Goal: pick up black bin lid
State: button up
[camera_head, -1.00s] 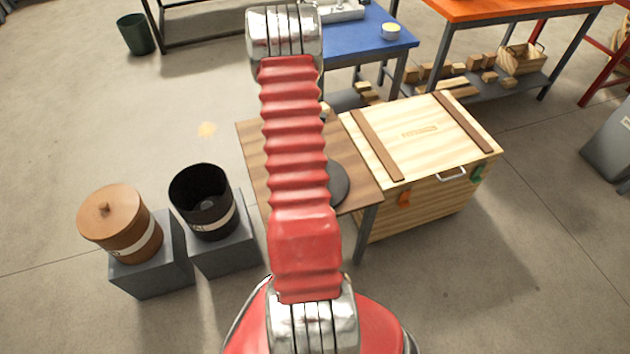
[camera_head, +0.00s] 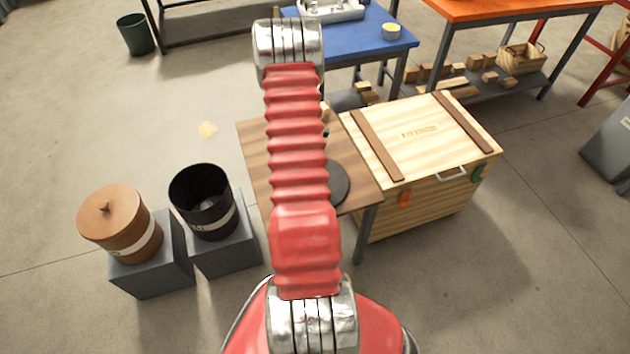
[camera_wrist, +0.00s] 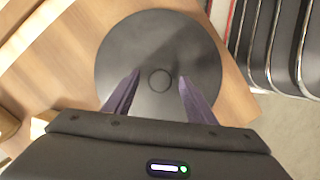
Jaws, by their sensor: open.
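The black bin lid (camera_wrist: 150,45) lies flat on a small wooden table. It is a dark round disc with a small round knob (camera_wrist: 159,80) at its middle in the wrist view. In the head view only the right edge of the lid (camera_head: 339,184) shows beside my red arm, which hides the rest. My gripper (camera_wrist: 155,88) is open over the lid, with one finger on each side of the knob and a gap to both. I cannot tell how high the fingertips are. The open black bin (camera_head: 203,203) stands on a grey block left of the table.
A brown lidded bin (camera_head: 121,225) stands left of the black bin. A wooden crate (camera_head: 420,135) adjoins the table's right side. Small objects stand partly hidden behind my arm on the wooden table (camera_head: 255,150). Blue and orange worktables are farther back.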

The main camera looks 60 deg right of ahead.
jog(key=shift+c, duration=0.4)
grip_shut()
